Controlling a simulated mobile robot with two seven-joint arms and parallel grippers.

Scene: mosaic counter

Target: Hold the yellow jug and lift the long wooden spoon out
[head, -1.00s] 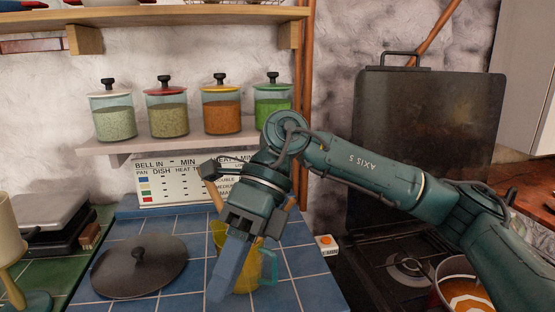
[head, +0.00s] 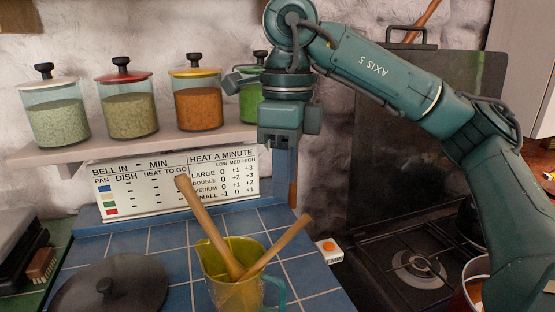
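The yellow jug (head: 215,268) stands on the blue tiled counter at the bottom middle, its lower part cut off by the picture's edge. Its teal handle (head: 277,290) faces right. The long wooden spoon (head: 207,222) stands in the jug and leans up to the left. A shorter wooden spoon or stick (head: 284,240) also stands in it and leans right. My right gripper (head: 284,195) points down, above and behind the jug, apart from both spoons. Its fingers show edge-on, so their opening is hidden; I see nothing held. My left gripper is not in view.
A dark lid (head: 125,280) lies left of the jug. A sign board (head: 150,187) leans under a shelf of several lidded jars. A small white box with an orange button (head: 329,250) sits right of the jug, before the gas hob (head: 410,275).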

